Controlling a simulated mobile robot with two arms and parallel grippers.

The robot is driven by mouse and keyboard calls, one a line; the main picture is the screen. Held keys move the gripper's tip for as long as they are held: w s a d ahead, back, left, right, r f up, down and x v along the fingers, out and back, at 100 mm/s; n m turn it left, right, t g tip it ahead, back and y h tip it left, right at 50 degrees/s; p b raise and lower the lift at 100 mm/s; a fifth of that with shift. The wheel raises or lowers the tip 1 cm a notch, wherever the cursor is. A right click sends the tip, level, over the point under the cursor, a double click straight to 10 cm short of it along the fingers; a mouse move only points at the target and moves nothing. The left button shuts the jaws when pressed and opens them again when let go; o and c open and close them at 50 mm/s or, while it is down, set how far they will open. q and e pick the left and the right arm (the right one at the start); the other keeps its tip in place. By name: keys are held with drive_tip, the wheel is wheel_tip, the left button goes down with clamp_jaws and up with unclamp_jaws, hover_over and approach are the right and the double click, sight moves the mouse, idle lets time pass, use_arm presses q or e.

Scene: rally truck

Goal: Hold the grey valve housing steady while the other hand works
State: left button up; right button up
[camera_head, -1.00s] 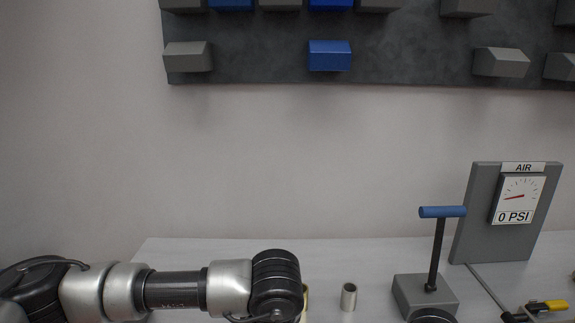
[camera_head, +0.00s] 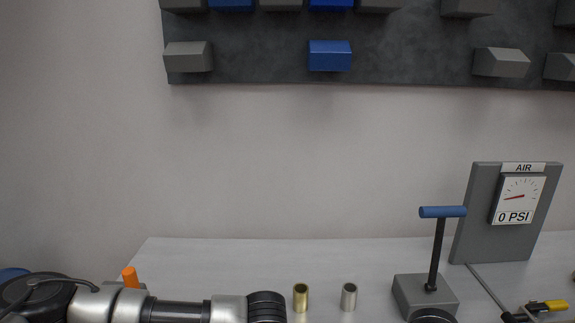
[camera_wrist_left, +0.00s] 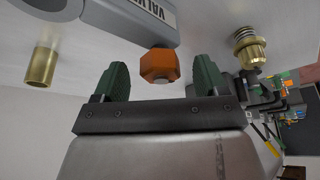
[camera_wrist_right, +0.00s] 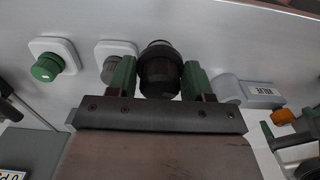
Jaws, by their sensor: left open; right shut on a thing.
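The grey valve housing (camera_wrist_right: 255,92), with a lettered label, shows in the right wrist view just right of my right fingers. My right gripper (camera_wrist_right: 160,75) is shut on a dark rounded piece (camera_wrist_right: 160,72); whether it belongs to the housing I cannot tell. An orange hex piece (camera_wrist_left: 158,66) sits by the housing's end and also shows in the right wrist view (camera_wrist_right: 283,117). In the left wrist view the housing (camera_wrist_left: 130,22) is at the upper left. My left gripper (camera_wrist_left: 160,80) is open, with the orange piece in view between its green fingertips. Both grippers are outside the head view.
A brass cylinder (camera_head: 301,297) and a silver cylinder (camera_head: 349,296) stand on the bench (camera_head: 215,262). A grey block with a blue-handled lever (camera_head: 442,212) and an air gauge panel (camera_head: 500,212) are to the right. A brass fitting (camera_wrist_left: 250,50) is right of my left gripper. A green knob (camera_wrist_right: 47,67) is left.

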use_arm(q)
drive_tip(key=shift+x, duration=1.15)
clamp_jaws()
unclamp_jaws()
idle(0.3)
